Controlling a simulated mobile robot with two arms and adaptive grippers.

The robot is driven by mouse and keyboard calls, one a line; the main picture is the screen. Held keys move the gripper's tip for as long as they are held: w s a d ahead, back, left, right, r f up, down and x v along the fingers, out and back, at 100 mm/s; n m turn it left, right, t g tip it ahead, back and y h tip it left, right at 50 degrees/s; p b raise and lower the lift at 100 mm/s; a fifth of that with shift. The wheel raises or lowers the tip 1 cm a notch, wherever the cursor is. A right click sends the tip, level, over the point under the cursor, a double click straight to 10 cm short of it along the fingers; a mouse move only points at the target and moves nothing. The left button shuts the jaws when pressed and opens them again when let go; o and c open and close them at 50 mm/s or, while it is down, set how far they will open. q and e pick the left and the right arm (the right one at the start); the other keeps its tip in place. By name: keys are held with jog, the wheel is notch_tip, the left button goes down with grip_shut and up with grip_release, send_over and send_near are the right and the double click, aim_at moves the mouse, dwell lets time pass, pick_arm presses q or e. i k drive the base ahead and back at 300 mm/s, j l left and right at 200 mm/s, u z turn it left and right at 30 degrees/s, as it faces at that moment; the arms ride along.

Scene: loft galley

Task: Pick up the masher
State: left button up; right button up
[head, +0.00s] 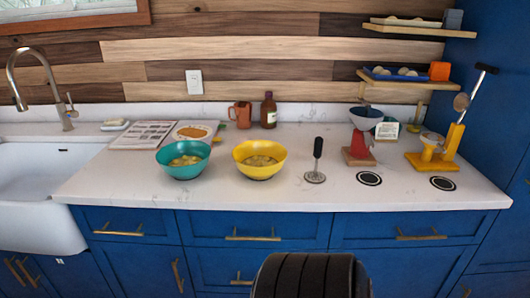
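The masher (317,162) stands upright on the white counter, with a black handle on top and a round metal mashing head resting on the surface. It is to the right of the yellow bowl (260,172) and left of a red stand holding a dark-rimmed bowl. The yellow bowl and the teal bowl (183,174) both hold yellowish chunks of food. Neither of my grippers shows in the head view.
The white counter (230,198) is clear along its front edge. Right of the masher are the red stand (359,152), a yellow lever device (447,150) and two black discs. A sink (35,190) is at left; a mug and bottle (268,112) stand behind.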

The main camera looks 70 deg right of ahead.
aim_at(316, 177)
jog(key=z, duration=2.05)
